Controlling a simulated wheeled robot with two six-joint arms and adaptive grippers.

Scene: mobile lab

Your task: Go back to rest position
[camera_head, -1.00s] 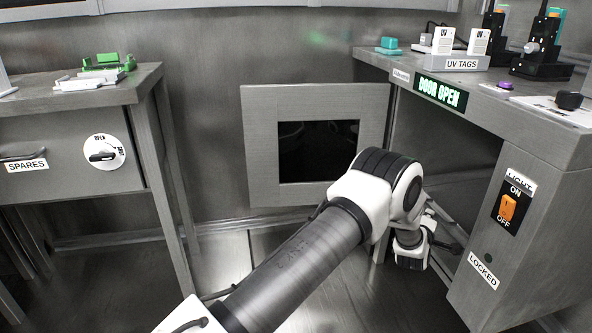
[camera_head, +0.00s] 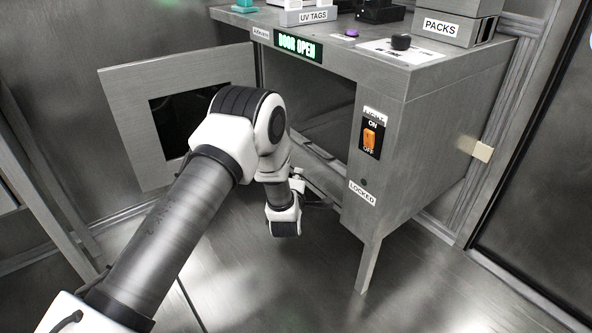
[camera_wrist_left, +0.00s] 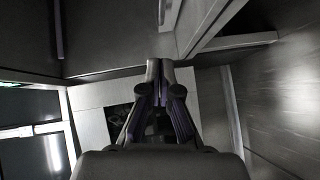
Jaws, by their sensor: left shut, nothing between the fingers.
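My left arm (camera_head: 175,230) comes in from the lower left in the head view and reaches toward the open cabinet (camera_head: 310,115) under the bench. My left gripper (camera_wrist_left: 160,70) shows in the wrist view with its fingertips together and nothing between them. In the head view it is small and partly hidden behind my wrist, low by the cabinet's front opening. My right gripper is in neither view.
The cabinet door (camera_head: 125,110) with a dark window stands open at left, partly behind my arm. A "DOOR OPEN" sign (camera_head: 298,46) is lit. An orange light switch (camera_head: 370,138) sits on the side panel. Floor (camera_head: 290,290) at front is clear.

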